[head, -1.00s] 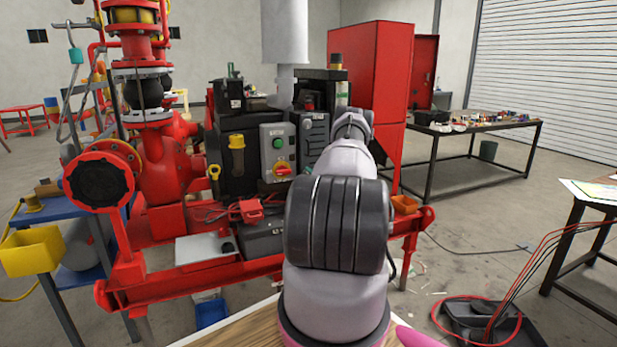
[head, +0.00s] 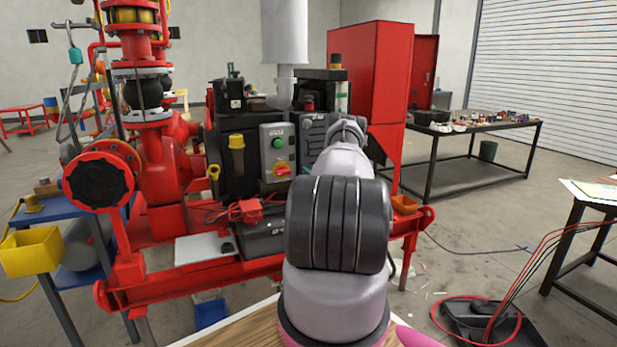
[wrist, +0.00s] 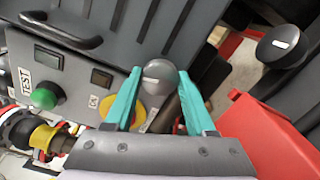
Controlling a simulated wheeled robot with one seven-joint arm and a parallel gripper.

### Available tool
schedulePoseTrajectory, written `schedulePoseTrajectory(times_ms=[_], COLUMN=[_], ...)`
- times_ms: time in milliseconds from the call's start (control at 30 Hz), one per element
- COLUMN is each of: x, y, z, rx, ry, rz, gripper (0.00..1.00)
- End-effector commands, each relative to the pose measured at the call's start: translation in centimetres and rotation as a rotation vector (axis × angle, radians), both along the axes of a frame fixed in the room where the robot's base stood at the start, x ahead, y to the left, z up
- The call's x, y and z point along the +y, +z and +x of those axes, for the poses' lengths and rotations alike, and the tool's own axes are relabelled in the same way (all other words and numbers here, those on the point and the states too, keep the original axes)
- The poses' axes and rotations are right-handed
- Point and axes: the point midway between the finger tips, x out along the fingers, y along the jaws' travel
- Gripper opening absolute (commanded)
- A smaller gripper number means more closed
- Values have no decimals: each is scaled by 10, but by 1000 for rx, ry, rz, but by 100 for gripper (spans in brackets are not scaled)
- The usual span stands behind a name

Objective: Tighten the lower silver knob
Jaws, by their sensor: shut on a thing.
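A round grey knob (wrist: 158,78) with a short white mark on its face sits between the teal fingertips of my gripper (wrist: 158,84) in the wrist view. My gripper is shut on it, one finger at each side. The white mark lies nearly level in the picture. The frames do not settle which of the two is the lower one. In the head view my own arm hides both knobs and my gripper.
A grey control box (head: 279,150) with a green button (wrist: 44,98) is beside my gripper. A black handle (wrist: 62,30) is at the upper left of the wrist view. A red panel (wrist: 262,135) lies close to the right finger. The red skid frame (head: 190,285) surrounds the machine.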

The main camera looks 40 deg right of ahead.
Motion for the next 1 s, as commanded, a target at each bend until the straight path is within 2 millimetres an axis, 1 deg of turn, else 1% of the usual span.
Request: schedulePoseTrajectory(times_ms=[167, 367, 1000], x=[0, 0, 1], y=[0, 0, -1], z=[0, 0, 0], rx=[10, 37, 177], ry=[0, 0, 1], rz=[-42, -158, -737], gripper=[0, 0, 0])
